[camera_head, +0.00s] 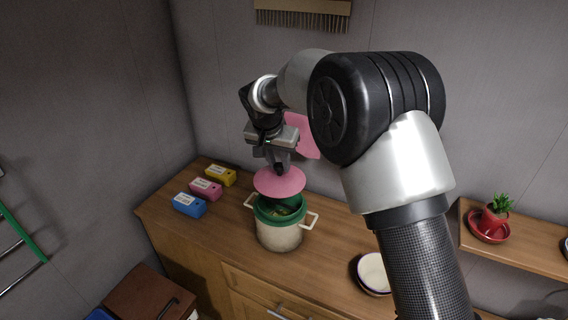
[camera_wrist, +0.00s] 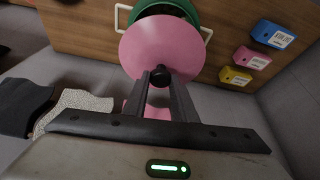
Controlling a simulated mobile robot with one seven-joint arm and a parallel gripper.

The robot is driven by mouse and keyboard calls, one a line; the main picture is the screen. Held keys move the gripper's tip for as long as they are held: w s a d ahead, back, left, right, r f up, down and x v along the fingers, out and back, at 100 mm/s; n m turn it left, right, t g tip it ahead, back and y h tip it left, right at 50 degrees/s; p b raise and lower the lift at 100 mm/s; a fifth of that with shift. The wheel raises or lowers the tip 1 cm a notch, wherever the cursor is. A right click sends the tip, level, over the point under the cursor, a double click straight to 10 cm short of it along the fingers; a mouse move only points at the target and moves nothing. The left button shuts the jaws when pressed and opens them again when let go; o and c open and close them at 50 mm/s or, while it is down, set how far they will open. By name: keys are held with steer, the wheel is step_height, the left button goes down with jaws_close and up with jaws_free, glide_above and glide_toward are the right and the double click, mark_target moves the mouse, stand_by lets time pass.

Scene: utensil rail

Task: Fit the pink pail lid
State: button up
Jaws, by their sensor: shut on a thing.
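The pink pail lid (camera_head: 279,181) is a round disc with a dark knob on top. My gripper (camera_head: 279,167) is shut on that knob and holds the lid above the pail. In the wrist view the lid (camera_wrist: 158,46) hangs between my fingertips (camera_wrist: 160,76) and covers part of the pail. The pail (camera_head: 279,234) is cream with a green rim and two side handles, and stands upright on the wooden counter (camera_head: 225,225). Its open mouth shows below the lid, which looks apart from the rim. In the wrist view the green rim (camera_wrist: 150,11) shows past the lid's edge.
Yellow (camera_head: 221,176), pink (camera_head: 206,189) and blue (camera_head: 189,205) labelled boxes stand left of the pail. A pink object (camera_head: 303,137) is behind my gripper. A white bowl (camera_head: 374,272) is to the right.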

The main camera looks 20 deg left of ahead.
mark_target(278, 173)
steer(key=shift+f+b, duration=2.45)
steer(key=shift+f, duration=0.45)
steer(key=shift+f+b, duration=0.95)
steer(key=shift+f, duration=0.15)
steer(key=o, duration=1.2)
steer(key=v, duration=1.7)
steer(key=shift+s+r, duration=0.15)
steer(key=shift+r, duration=0.05)
steer(key=shift+d+r, duration=0.1)
steer(key=shift+d, duration=0.05)
